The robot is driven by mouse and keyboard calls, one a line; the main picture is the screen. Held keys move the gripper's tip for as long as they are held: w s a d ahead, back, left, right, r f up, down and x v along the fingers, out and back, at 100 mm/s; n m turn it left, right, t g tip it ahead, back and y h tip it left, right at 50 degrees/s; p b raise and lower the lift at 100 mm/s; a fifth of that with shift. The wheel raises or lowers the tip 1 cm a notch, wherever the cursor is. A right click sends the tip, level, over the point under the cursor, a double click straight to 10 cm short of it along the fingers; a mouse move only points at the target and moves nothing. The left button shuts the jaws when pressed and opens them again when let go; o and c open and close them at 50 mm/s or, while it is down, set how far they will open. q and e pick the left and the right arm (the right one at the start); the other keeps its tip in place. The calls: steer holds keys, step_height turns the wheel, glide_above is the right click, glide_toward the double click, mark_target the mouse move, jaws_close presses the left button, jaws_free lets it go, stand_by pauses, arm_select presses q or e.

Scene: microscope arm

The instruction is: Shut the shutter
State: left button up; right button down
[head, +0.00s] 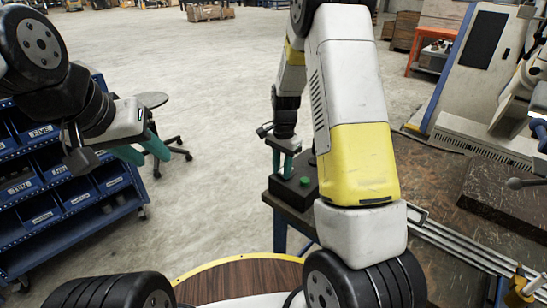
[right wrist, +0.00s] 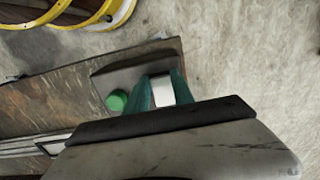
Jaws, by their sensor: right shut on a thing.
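A dark box (head: 294,188) with a green button (head: 305,181) sits on the corner of the workbench. My right gripper (head: 284,166) points down at the box, beside the button. In the right wrist view its teal fingers (right wrist: 161,92) are shut on a small pale piece (right wrist: 160,90), and the green button (right wrist: 117,100) is just left of them. The base of the pale piece is hidden, and I cannot tell whether it is the shutter. My left gripper (head: 143,150) hangs at the left with its teal fingers apart and empty, in front of the blue bin rack.
The blue bin rack (head: 45,180) stands at the left with a stool (head: 155,100) behind it. The workbench (head: 440,240) runs to the right with a metal rail (head: 465,252) along it. A grey machine (head: 480,70) stands at the back right. The concrete floor between rack and bench is clear.

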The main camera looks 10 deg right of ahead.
steer(key=shift+w+d+r+g+y, duration=0.15)
steer(key=shift+d+g+y, duration=0.1)
steer(key=shift+g+y, duration=0.3)
steer(key=shift+w+d+f+g+y, duration=0.1)
steer(key=shift+w+d+g+y, duration=0.2)
steer(key=shift+y, duration=0.35)
steer(key=shift+s+a+r+g+y, duration=0.1)
steer(key=shift+r+g+y, duration=0.15)
steer(key=shift+g+y, duration=0.25)
steer(key=c, duration=1.1)
jaws_free()
steer(key=shift+v, duration=3.9)
